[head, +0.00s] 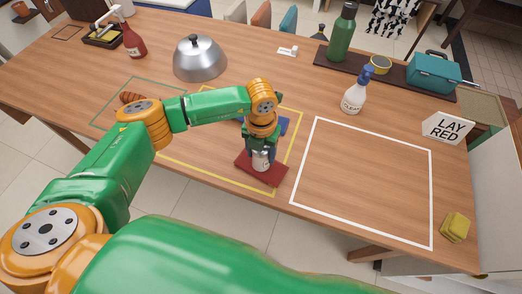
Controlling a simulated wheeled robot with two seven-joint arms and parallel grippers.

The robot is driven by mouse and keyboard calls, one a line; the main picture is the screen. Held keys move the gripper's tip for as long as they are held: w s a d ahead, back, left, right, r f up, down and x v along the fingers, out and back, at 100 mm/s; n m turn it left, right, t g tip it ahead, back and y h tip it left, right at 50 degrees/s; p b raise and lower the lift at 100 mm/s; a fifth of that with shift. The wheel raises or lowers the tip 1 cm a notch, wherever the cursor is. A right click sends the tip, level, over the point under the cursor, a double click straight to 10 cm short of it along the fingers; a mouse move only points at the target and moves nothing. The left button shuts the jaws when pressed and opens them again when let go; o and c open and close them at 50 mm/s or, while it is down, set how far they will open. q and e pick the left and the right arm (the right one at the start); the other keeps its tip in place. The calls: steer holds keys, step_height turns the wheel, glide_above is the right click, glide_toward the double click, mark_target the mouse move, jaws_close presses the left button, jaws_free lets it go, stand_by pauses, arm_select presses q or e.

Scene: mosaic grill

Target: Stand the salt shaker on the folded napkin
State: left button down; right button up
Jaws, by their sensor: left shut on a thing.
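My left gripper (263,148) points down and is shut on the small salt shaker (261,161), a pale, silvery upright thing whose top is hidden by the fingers. The shaker is over the middle of a dark red folded napkin (250,173), which lies at the front edge of the yellow outline. From this angle I cannot tell whether its base touches the napkin. A blue flat cloth (284,124) lies behind, partly hidden by my arm. My right gripper is not in view.
A white outlined area (370,190) to the right is empty. A metal dome (199,60) and red bottle (133,43) stand at the back left.

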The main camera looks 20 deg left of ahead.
arm_select(q)
steer(key=shift+f, duration=0.15)
steer(key=shift+c, duration=0.6)
jaws_free()
steer(key=shift+r, duration=0.4)
step_height(320, 180, up, 12)
steer(key=shift+f+b, duration=0.15)
steer(key=shift+b, duration=0.6)
